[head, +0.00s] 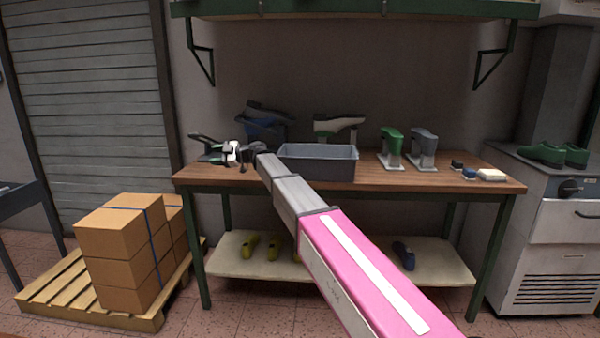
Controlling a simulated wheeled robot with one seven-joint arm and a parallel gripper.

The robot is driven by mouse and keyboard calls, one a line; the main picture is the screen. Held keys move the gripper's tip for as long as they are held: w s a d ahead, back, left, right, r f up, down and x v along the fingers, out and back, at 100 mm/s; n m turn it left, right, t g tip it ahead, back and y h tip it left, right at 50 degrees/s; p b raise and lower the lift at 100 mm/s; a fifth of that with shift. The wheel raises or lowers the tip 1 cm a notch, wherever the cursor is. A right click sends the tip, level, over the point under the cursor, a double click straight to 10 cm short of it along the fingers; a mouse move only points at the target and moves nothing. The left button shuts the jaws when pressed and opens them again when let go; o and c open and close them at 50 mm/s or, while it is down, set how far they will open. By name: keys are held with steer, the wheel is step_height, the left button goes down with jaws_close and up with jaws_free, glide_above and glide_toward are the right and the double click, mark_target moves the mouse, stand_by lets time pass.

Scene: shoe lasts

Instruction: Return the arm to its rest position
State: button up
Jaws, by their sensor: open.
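My arm with its pink cover (365,275) reaches from the bottom right of the head view up to the left part of the workbench (375,178). My gripper (243,166) is at the arm's far end, small and dark, above the bench's left side. It is open, and I see nothing held between its fingers. A dark and white item (212,150) stands just left of the gripper and partly overlaps it in the picture. I cannot tell whether they touch. A grey bin (318,170) stands right of the gripper.
Behind the bin are a blue form (262,127) and a pale one (340,125). A green last (391,142) and a grey last (424,144) stand to the right, beside small blocks (491,175). Boxes (115,228) sit on a pallet at left. A shelf (350,9) hangs above.

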steer(key=s+d+f+m+h, duration=0.3)
steer(key=s+d+f+m, duration=0.1)
steer(key=d+f, duration=0.5)
steer(key=s+d+f+m+h, duration=0.3)
steer(key=s+d+f+m, duration=0.15)
steer(key=d+f, duration=0.45)
steer(key=s+d+f+m+h, duration=0.3)
steer(key=s+d+f+m, duration=0.1)
steer(key=d+f, duration=0.55)
steer(key=s+d+f+m+g+h, duration=0.1)
steer(key=s+d+f+m+h, duration=0.3)
steer(key=s+d, duration=0.6)
steer(key=s+d+f+m+h, duration=0.4)
steer(key=s+d+f+m, duration=0.4)
steer(key=d, duration=0.7)
steer(key=shift+s+f+m+g, duration=0.15)
steer(key=shift+s+m+g, duration=0.25)
steer(key=shift+s, duration=0.65)
